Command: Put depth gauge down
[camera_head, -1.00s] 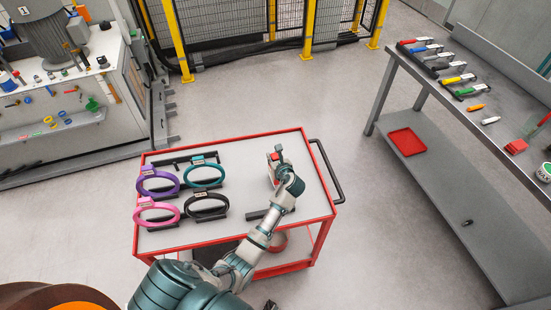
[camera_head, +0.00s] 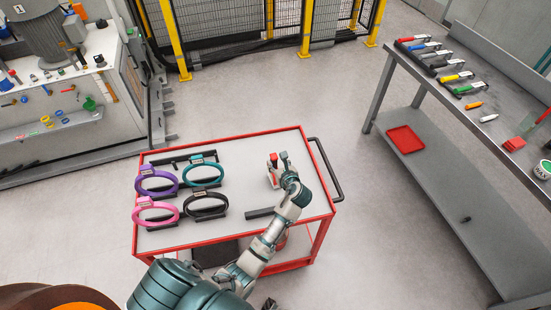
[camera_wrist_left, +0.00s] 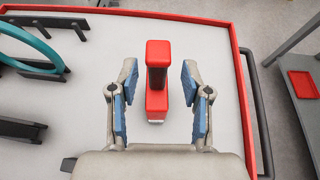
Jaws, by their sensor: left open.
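The depth gauge appears to be the red item (camera_wrist_left: 157,85) on the cart top, between the open fingers of my left gripper (camera_wrist_left: 158,98) in the left wrist view. Gaps show between it and the blue finger pads on both sides. In the head view the red item (camera_head: 273,167) is small, at the right part of the cart (camera_head: 240,170), and my left gripper (camera_head: 279,170) is around it. My arm partly hides the spot. My right gripper is not seen.
Purple (camera_head: 157,192), teal (camera_head: 203,183), pink (camera_head: 156,224) and black (camera_head: 206,213) rings stand on holders at the cart's left. A dark bar (camera_head: 260,213) lies near the front. A workbench (camera_head: 470,100) with several tools stands at the right.

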